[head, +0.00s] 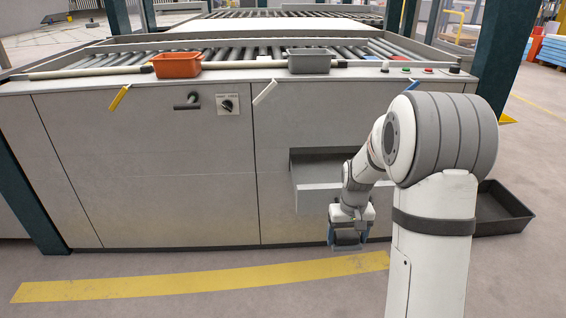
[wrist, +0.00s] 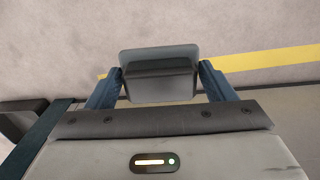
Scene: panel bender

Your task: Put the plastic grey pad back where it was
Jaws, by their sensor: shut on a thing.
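My gripper (head: 347,243) hangs low in front of the machine, pointing down over the floor near the yellow line. Its two blue fingers are shut on a dark grey block-like thing, which I take to be the plastic grey pad (wrist: 160,88). In the wrist view the pad sits between the fingertips, with bare floor beyond it. In the head view the pad (head: 347,238) is small and partly covered by the fingers.
An open drawer or recess (head: 318,198) is in the machine front, just above and behind my gripper. An orange bin (head: 177,65) and a grey bin (head: 309,62) stand on the machine's top edge. A dark tray (head: 503,208) lies on the floor at right. Front floor is clear.

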